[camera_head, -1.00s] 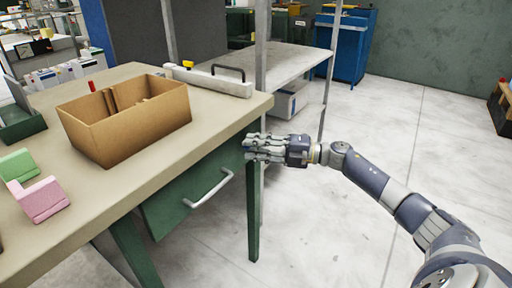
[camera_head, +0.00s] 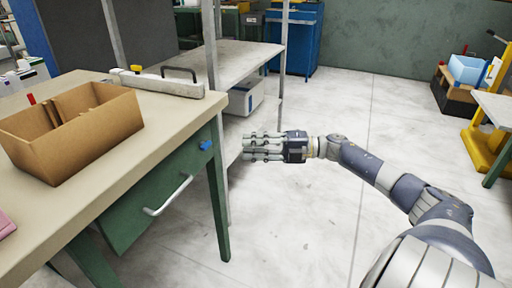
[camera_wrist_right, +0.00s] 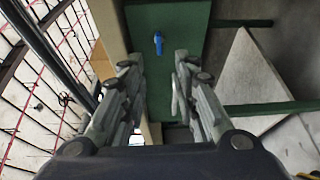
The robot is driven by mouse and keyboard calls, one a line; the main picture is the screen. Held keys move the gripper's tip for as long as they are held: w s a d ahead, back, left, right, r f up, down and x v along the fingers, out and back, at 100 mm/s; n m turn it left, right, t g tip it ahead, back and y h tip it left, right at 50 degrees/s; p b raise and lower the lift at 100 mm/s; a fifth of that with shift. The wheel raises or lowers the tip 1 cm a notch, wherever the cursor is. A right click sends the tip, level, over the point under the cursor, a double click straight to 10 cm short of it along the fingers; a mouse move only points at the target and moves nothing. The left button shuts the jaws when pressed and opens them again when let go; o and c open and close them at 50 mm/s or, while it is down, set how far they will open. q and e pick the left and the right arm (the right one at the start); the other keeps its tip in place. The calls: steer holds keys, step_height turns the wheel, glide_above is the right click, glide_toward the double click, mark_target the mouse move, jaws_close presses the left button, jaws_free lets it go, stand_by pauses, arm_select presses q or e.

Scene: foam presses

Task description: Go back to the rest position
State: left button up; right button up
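My right gripper (camera_head: 262,147) is stretched out to the left over the floor, just right of the workbench's corner leg. In the right wrist view the right gripper (camera_wrist_right: 160,75) has its two fingers apart with nothing between them. The green side of the bench, with a small blue part (camera_wrist_right: 158,43), shows beyond the fingers. My left gripper is in neither view.
The workbench (camera_head: 150,130) stands at left with an open cardboard box (camera_head: 70,130) on top and a green drawer (camera_head: 150,200) below. A grey shelf table (camera_head: 240,62) and blue cabinet (camera_head: 297,38) stand behind. A yellow stand (camera_head: 480,145) is at right. The middle floor is clear.

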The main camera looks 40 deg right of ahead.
steer(key=shift+s+d, duration=0.3)
steer(key=shift+s, duration=0.05)
stand_by(0.4)
